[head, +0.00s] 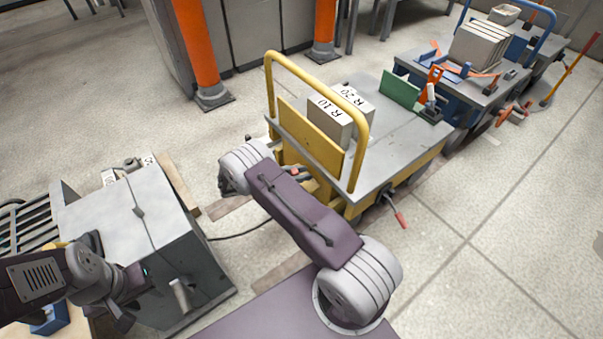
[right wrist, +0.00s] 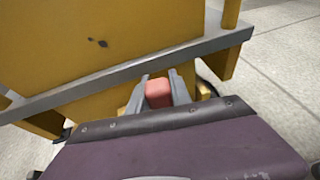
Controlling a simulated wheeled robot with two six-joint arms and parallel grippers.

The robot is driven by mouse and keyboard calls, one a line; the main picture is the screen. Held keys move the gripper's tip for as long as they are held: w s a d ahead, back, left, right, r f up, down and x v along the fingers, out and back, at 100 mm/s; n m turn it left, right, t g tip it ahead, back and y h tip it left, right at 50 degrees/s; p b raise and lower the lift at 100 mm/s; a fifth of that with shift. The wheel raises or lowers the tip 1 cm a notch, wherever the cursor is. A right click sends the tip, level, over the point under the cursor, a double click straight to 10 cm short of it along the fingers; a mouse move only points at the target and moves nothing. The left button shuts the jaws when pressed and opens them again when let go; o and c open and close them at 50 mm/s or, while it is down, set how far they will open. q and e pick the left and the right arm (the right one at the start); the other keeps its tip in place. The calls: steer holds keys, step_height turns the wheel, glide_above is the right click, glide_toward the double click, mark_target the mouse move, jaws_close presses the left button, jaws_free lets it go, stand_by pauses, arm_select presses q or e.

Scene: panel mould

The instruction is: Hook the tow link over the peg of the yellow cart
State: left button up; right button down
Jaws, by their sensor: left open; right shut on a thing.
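The yellow cart (head: 322,152) stands ahead of me with its yellow push bar upright; its yellow body and grey edge fill the top of the right wrist view (right wrist: 115,40). My right gripper (right wrist: 158,94) is shut on a red block-like piece (right wrist: 158,92), which I take to be the tow link's grip. It is close to the cart's near end. In the head view, my right arm covers much of this spot. The link's far end and the peg cannot be made out. My left gripper (head: 128,302) is open and empty, beside a grey metal box.
The grey box (head: 135,225) stands at left, near a barred rack (head: 25,225). Two labelled blocks (head: 338,118) sit on the cart. A red-handled lever (head: 400,218) sticks out at its side. A blue cart (head: 465,90) stands behind.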

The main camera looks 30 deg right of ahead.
steer(key=shift+f+b, duration=1.3)
steer(key=shift+f, duration=0.4)
steer(key=c, duration=1.1)
jaws_free()
steer(key=shift+a+r, duration=0.15)
steer(key=shift+a, duration=0.05)
steer(key=p+v, duration=0.3)
steer(key=v, duration=0.5)
steer(key=shift+p, duration=0.35)
steer(key=shift+a, duration=0.3)
steer(key=shift+w, duration=0.1)
